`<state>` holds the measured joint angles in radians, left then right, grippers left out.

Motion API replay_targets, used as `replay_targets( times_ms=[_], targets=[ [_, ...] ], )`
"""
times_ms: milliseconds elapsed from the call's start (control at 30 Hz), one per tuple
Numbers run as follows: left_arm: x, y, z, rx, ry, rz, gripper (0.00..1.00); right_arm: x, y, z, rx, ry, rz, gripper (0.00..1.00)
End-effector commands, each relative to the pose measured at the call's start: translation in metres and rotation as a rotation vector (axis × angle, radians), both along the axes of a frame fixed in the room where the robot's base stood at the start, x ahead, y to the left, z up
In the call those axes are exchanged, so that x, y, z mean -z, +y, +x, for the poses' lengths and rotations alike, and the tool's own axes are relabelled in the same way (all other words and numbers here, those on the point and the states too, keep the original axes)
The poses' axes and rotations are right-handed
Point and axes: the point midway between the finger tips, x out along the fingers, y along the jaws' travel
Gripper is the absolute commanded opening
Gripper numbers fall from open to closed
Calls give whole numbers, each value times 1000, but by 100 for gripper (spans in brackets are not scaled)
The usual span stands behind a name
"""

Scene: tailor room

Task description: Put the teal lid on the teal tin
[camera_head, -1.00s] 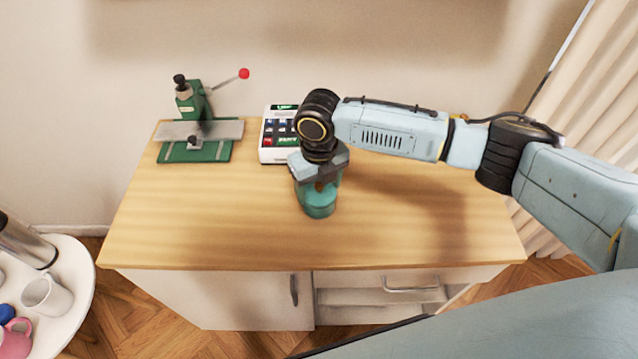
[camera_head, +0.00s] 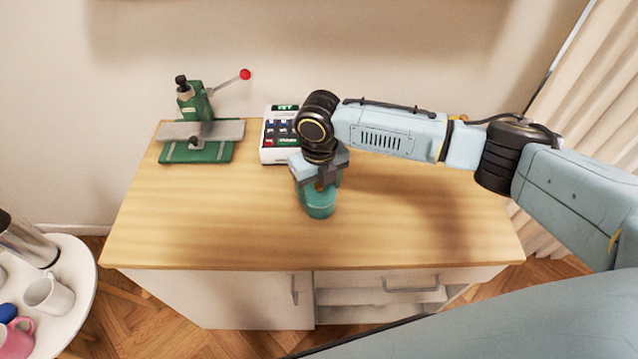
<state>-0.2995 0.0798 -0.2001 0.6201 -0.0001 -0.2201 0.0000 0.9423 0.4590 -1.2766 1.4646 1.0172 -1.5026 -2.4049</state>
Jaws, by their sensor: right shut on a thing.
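The teal tin (camera_head: 320,211) stands upright on the wooden cabinet top, near its middle. My right gripper (camera_head: 319,187) points down right over the tin, its fingers at the tin's top. It is shut on the teal lid, which is mostly hidden by the fingers and blends with the tin in colour. I cannot tell whether the lid sits flush on the tin. My left gripper is not in view.
A green press with a red-knobbed lever (camera_head: 197,135) stands at the back left of the wooden top (camera_head: 220,225). A round white side table (camera_head: 70,285) with mugs is at the lower left.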

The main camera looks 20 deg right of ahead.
Motion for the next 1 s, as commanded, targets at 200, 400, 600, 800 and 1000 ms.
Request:
replay_targets(
  times_ms=[200,400,600,800,1000],
  targets=[
    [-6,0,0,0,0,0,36,-1,0,0,0,0,0,46],
    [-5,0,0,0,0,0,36,0,0,0,0,0,0,46],
    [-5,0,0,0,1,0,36,1,0,0,0,0,0,46],
    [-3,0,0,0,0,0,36,4,0,0,0,0,0,46],
    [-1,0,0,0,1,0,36,9,0,0,-1,0,0,46]
  ],
)
